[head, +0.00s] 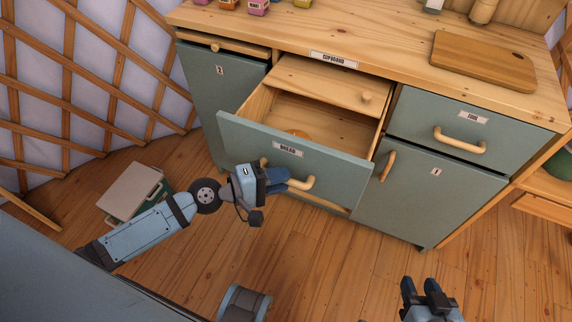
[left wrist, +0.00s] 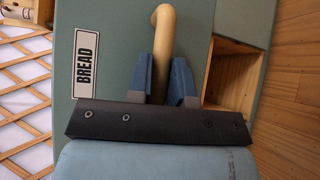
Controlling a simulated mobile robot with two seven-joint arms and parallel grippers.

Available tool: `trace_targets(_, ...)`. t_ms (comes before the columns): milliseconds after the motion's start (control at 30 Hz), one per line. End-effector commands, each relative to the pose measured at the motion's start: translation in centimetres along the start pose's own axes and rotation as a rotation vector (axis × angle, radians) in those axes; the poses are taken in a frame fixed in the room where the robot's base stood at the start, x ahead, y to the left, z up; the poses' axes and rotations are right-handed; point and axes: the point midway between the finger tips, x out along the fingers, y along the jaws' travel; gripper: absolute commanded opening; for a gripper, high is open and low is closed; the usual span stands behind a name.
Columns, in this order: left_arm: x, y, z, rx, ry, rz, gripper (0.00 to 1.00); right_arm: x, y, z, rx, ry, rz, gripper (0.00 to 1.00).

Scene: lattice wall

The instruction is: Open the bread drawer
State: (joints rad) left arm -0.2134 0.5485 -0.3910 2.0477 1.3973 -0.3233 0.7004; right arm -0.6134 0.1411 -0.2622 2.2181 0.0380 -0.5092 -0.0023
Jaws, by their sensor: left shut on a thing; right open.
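The bread drawer (head: 335,173), grey-green with a "BREAD" label, stands pulled out from the cupboard in the head view. Its inside shows, with a small orange thing (head: 297,133) partly hidden behind the front panel. My left gripper (head: 277,181) is shut on the drawer's wooden handle (head: 303,184). In the left wrist view the fingers (left wrist: 167,75) close around the handle (left wrist: 162,30), beside the label (left wrist: 86,60). My right gripper (head: 421,288) is open and empty, low over the floor, apart from the cupboard.
The food drawer (head: 485,122) and the door marked 1 (head: 430,195) are shut at the right. A cutting board (head: 483,62) lies on the worktop (head: 385,45). A pale-lidded box (head: 130,190) stands on the floor at the left. The floor before the cupboard is mostly clear.

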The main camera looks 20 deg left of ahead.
Motion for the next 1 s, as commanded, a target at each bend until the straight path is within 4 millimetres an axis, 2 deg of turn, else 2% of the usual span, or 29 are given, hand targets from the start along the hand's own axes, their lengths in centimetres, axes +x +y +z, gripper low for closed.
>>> trace_targets(200, -0.88, -0.22, 0.88, 0.0, 0.0, 0.001, 0.0, 0.02, -0.02, -0.02, 0.001, 0.0, 0.0, 0.43)
trace_targets(567, -0.97, -0.24, 0.95, 0.0, 0.001, 0.001, 0.0, 0.01, -0.06, -0.01, 0.002, 0.0, -0.001, 0.43)
trace_targets(600, -0.96, -0.24, 0.95, 0.0, 0.001, 0.001, 0.21, 0.01, -0.07, -0.01, 0.002, 0.0, -0.001, 0.43)
trace_targets(700, -0.96, -0.24, 0.94, 0.0, 0.001, 0.001, 0.44, 0.01, -0.09, -0.01, 0.002, 0.0, -0.001, 0.43)
trace_targets(1000, -0.95, -0.26, 0.94, 0.0, 0.0, 0.001, 0.44, -0.01, -0.13, 0.03, 0.003, -0.001, -0.002, 0.43)
